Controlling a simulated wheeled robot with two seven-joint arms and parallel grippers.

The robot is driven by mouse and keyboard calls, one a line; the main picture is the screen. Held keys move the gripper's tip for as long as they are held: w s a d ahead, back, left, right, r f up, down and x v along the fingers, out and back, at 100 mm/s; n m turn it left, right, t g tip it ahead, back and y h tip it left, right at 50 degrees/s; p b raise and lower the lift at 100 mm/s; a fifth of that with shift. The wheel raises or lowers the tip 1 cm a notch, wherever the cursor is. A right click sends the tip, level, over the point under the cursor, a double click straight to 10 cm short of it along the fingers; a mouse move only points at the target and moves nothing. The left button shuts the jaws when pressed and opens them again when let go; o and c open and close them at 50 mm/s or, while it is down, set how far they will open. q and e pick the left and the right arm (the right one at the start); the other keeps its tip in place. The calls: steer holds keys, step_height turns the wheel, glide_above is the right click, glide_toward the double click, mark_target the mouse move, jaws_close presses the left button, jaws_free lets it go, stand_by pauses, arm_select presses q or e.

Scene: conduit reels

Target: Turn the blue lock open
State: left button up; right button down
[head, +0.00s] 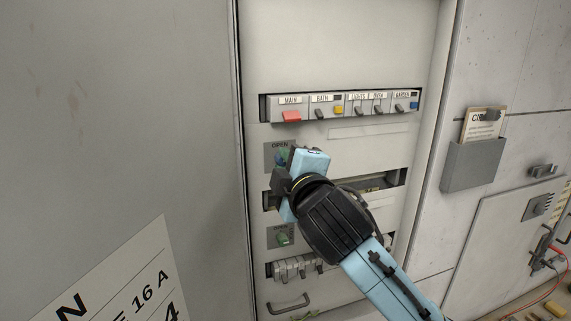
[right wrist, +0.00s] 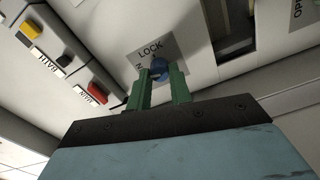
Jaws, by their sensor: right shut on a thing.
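The blue lock (right wrist: 158,65) is a small round knob on a grey plate (right wrist: 141,58) marked LOCK in the right wrist view. In the head view the plate (head: 271,146) shows the word OPEN at its top, and the knob is mostly hidden by my gripper. My right gripper (right wrist: 160,76) has its two green fingers either side of the knob and is shut on it. In the head view the right gripper (head: 283,160) reaches the plate from the lower right. My left gripper is not in view.
A breaker row with a red MAIN switch (head: 291,116) is above the plate. A green knob (head: 283,238) on another plate and several grey switches (head: 296,268) are below. A grey door (head: 120,120) fills the left. A card holder (head: 472,165) hangs on the right wall.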

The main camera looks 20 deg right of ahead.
steer(key=shift+n, duration=1.6)
steer(key=c, duration=1.3)
jaws_free()
steer(key=shift+o, duration=0.2)
steer(key=shift+s+f, duration=0.1)
